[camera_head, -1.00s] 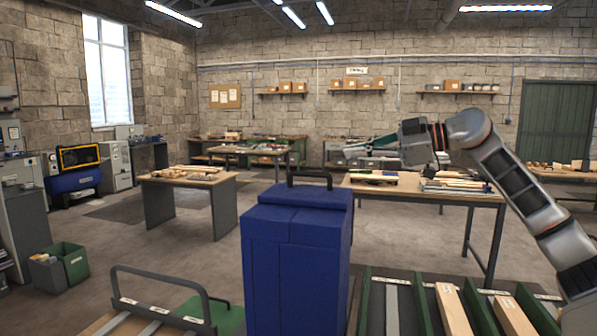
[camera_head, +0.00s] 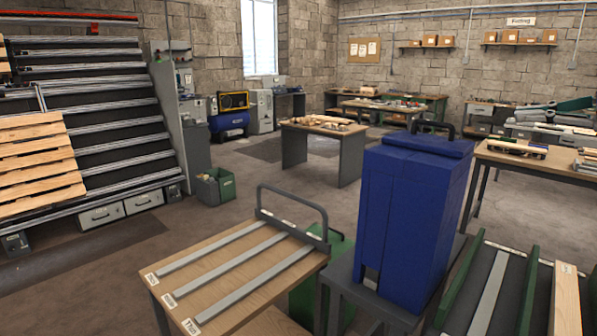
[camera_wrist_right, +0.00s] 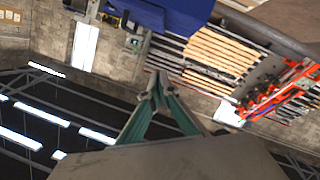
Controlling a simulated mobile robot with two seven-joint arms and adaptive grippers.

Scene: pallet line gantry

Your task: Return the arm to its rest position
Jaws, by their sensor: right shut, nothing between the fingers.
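My right gripper (camera_head: 518,116) shows at the right edge of the head view, pointing left, with its arm cut off by the frame. Its green and grey fingers are held in the air in front of the back workbenches, apart from everything there. In the right wrist view its two fingertips (camera_wrist_right: 157,82) meet in a point with nothing between them. My left gripper and left arm are not in view.
A tall blue box (camera_head: 412,215) with a black handle stands in front. Left of it is a wooden table (camera_head: 225,285) with metal rails; to its right are green dividers (camera_head: 527,290). A stepped rack (camera_head: 120,135) stands far left. The middle floor is open.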

